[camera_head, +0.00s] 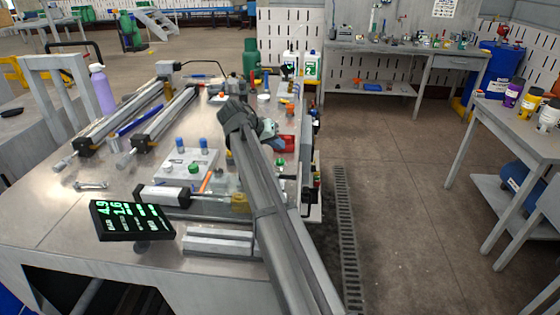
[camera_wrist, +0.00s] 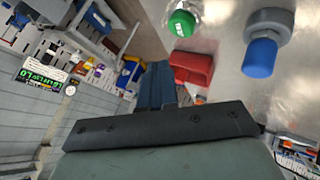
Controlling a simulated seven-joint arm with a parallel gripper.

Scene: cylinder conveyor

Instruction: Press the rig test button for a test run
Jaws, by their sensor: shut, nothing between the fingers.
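Several small round caps show on the bench rig, and I cannot tell for sure which is the rig test button. One green cap (camera_head: 193,167) sits on a pale plate (camera_head: 165,182) below two blue-capped posts (camera_head: 191,143). Another green cap (camera_head: 280,163) stands right of the plate, near my arm. In the wrist view a green cap with a white mark (camera_wrist: 182,22) lies beyond my fingers, beside a blue-capped fitting (camera_wrist: 260,57) and a red block (camera_wrist: 192,67). My gripper (camera_wrist: 157,85) is shut and empty, apart from these caps.
A black display with green digits (camera_head: 131,220) stands at the bench's near left. Open floor (camera_head: 390,190) lies right, before a side table (camera_head: 500,130).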

